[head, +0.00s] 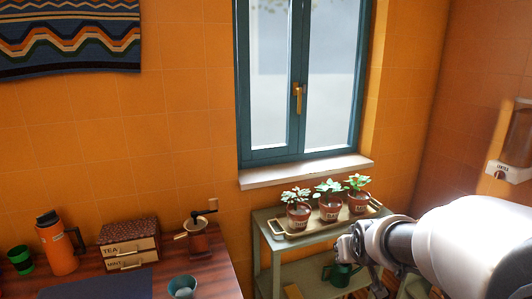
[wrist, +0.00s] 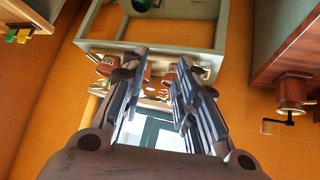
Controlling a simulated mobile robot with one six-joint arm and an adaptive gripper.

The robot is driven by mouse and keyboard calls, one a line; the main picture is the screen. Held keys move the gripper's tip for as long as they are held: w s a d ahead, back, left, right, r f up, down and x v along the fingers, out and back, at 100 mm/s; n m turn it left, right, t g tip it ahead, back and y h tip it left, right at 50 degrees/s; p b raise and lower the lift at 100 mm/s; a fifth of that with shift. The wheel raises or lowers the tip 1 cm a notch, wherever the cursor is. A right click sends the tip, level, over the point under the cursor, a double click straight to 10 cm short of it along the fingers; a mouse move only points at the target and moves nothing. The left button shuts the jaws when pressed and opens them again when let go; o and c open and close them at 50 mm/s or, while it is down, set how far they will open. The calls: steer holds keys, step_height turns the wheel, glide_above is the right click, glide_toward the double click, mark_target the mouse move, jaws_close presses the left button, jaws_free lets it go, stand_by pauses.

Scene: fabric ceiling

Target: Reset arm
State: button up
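My gripper (head: 360,248) is at the lower right in the head view, in front of the green plant stand (head: 262,262). In the wrist view my gripper (wrist: 162,62) has its two fingers apart, with a gap between them. Nothing is held between the fingers. Through the gap and around the fingers I see parts of the pots and the window, upside down. My pale arm comes in from the right edge of the head view.
Potted plants (head: 329,206) stand in a tray (head: 277,229) on the stand. A green watering can (head: 341,273) is on its lower shelf. A wooden counter at left bears an orange flask (head: 58,250), boxes (head: 130,247), a grinder (head: 197,237) and a bowl (head: 182,287). A dispenser (head: 515,145) hangs at right.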

steer(key=s+a+r+g, duration=0.1)
steer(key=s+a+g, duration=0.1)
steer(key=s, duration=1.3)
steer(key=s+a+r+g+y, duration=0.1)
steer(key=s+a, duration=0.3)
steer(key=s, duration=1.2)
steer(key=shift+a+g, duration=0.15)
steer(key=shift+g, duration=0.45)
steer(key=shift+s+r, duration=0.1)
